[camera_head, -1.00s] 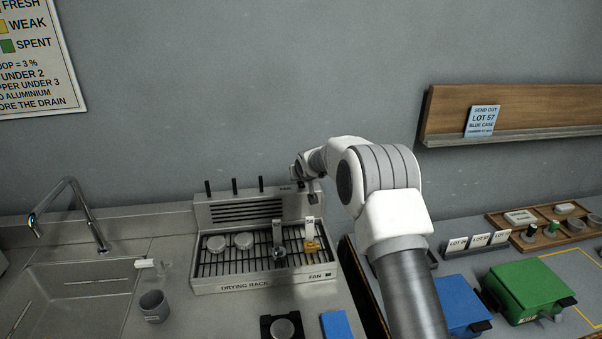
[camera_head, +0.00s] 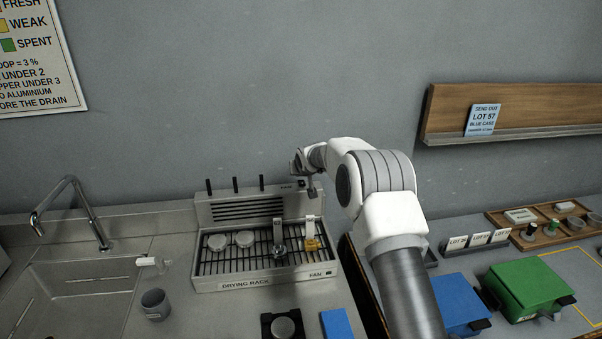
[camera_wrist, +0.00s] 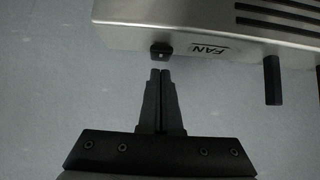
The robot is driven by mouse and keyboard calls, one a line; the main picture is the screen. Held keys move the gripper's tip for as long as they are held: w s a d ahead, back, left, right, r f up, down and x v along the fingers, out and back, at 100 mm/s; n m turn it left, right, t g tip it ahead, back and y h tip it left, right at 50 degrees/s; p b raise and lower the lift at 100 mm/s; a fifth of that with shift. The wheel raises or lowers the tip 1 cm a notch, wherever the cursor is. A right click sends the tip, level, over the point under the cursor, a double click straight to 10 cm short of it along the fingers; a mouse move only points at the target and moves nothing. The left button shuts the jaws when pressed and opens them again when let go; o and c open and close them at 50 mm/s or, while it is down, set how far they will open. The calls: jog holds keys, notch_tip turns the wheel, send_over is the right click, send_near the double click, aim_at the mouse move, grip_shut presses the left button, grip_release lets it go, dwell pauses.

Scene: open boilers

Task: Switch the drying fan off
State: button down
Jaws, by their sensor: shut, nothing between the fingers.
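The drying rack (camera_head: 205,287) is a steel unit with a back panel, standing against the wall; it also shows upside down in the wrist view (camera_wrist: 135,14). A small dark fan switch (camera_wrist: 161,51) with a pale dot sits on the unit's edge beside a FAN label (camera_wrist: 207,49). My gripper (camera_wrist: 160,71) is shut and empty, its tips just short of the switch with a small gap showing in the wrist view. In the head view my gripper (camera_head: 311,192) is at the right end of the back panel. The switch's position is unclear.
Several dark pegs (camera_head: 235,185) stand along the panel's top. The rack holds pale discs (camera_head: 245,239), a small metal piece and a yellow piece (camera_head: 312,244). A sink (camera_head: 75,285) with a tap is at left. Blue and green cases (camera_head: 530,290) are at right.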

jog(key=shift+s+r, duration=0.1)
jog(key=b+v, duration=0.3)
jog(key=v, duration=1.4)
jog(key=shift+d, duration=0.1)
